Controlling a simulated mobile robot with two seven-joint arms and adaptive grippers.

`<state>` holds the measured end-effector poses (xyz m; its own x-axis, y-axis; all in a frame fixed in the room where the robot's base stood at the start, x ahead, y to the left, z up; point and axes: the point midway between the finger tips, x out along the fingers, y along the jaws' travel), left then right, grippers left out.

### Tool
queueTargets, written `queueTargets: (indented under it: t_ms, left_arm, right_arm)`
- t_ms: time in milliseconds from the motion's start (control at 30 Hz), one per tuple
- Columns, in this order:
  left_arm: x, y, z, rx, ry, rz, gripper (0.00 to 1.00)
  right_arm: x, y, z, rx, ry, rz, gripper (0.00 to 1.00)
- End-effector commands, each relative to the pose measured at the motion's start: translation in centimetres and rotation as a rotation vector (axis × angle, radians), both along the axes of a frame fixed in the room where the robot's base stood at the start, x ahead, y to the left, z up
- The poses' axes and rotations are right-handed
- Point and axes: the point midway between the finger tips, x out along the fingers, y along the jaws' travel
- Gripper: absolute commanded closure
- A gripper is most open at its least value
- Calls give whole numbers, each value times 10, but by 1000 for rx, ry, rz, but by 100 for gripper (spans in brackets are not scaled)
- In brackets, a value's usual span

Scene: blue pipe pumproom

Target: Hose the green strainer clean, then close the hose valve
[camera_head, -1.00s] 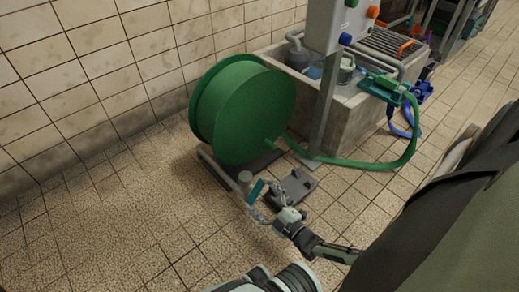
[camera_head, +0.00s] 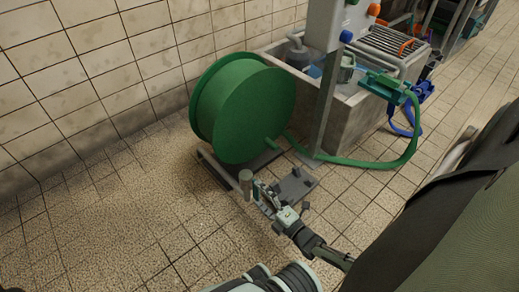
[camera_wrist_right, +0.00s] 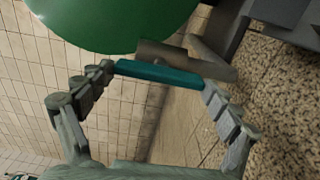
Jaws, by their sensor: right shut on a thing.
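My right gripper (camera_head: 264,193) is at the valve post beside the green hose reel (camera_head: 245,110). In the right wrist view, the teal valve lever (camera_wrist_right: 160,74) lies crosswise between the fingertips of my right gripper (camera_wrist_right: 162,76), which are shut on it. A grey cylindrical valve body (camera_wrist_right: 185,57) shows just behind the lever. The green hose (camera_head: 370,163) runs from the reel along the floor and up to a green fitting (camera_head: 385,86) on the basin's edge. I cannot make out the green strainer for sure. My left gripper is not in view.
A concrete basin (camera_head: 350,125) with a grate (camera_head: 395,42) stands behind the reel. A grey post (camera_head: 325,110) carries a control box (camera_head: 325,20). A blue hose (camera_head: 405,128) hangs at the basin's right end. The tiled floor at left is clear.

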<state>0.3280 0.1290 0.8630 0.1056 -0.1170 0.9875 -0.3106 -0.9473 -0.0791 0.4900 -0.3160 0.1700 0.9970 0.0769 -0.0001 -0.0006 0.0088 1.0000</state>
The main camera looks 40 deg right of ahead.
Motion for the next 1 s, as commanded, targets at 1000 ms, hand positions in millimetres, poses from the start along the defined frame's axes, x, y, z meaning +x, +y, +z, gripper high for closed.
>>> queueTargets:
  t_ms: [1000]
  left_arm:
    - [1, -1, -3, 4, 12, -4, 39]
  right_arm:
    - [-4, 0, -1, -25, -1, 2, 0]
